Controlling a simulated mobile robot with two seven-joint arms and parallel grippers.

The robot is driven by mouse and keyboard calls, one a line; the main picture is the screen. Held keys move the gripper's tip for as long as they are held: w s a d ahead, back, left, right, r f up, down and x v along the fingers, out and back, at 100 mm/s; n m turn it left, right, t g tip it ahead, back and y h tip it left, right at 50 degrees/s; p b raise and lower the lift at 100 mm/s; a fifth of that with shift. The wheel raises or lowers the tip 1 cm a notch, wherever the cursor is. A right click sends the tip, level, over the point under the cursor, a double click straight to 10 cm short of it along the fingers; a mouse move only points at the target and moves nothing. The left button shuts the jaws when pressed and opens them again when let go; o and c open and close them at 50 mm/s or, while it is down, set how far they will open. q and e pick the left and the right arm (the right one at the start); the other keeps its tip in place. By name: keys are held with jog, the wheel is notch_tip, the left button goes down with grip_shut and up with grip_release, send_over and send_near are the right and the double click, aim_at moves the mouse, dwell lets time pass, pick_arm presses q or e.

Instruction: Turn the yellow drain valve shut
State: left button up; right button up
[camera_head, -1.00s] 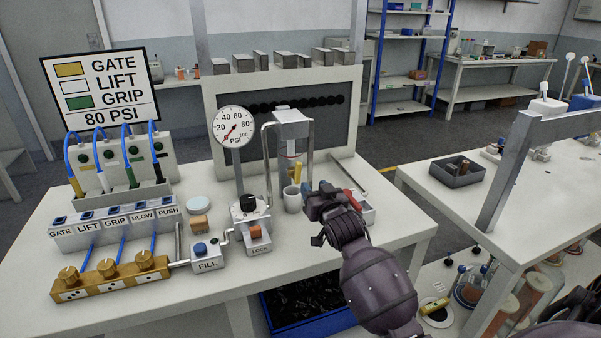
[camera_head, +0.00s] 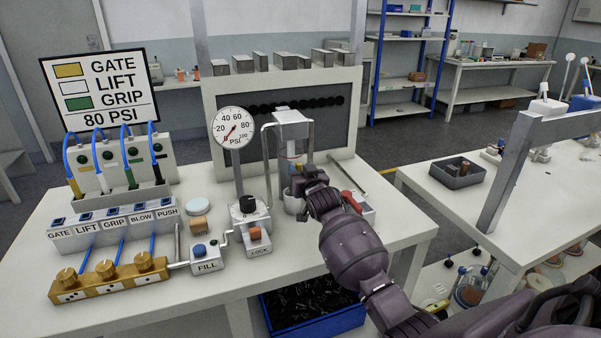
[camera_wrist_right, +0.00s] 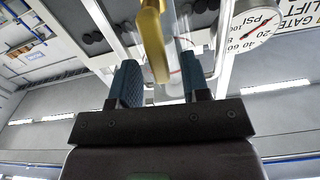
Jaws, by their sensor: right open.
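The yellow drain valve (camera_wrist_right: 152,45) shows in the right wrist view as a long yellow lever hanging in front of a clear upright tube (camera_wrist_right: 172,50). My right gripper (camera_wrist_right: 162,84) is open, with its two blue-padded fingers apart on either side of the lever's lower end as pictured. I cannot tell whether either finger touches it. My left gripper is not in view.
A pressure gauge (camera_head: 233,127) on a post stands just left of the filter unit, its needle low. A white cup (camera_head: 293,203) is under the gripper. The LOCK block (camera_head: 254,238) and FILL block (camera_head: 207,257) are nearer the front. A red-handled item (camera_head: 352,201) lies right.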

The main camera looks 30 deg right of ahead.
grip_shut()
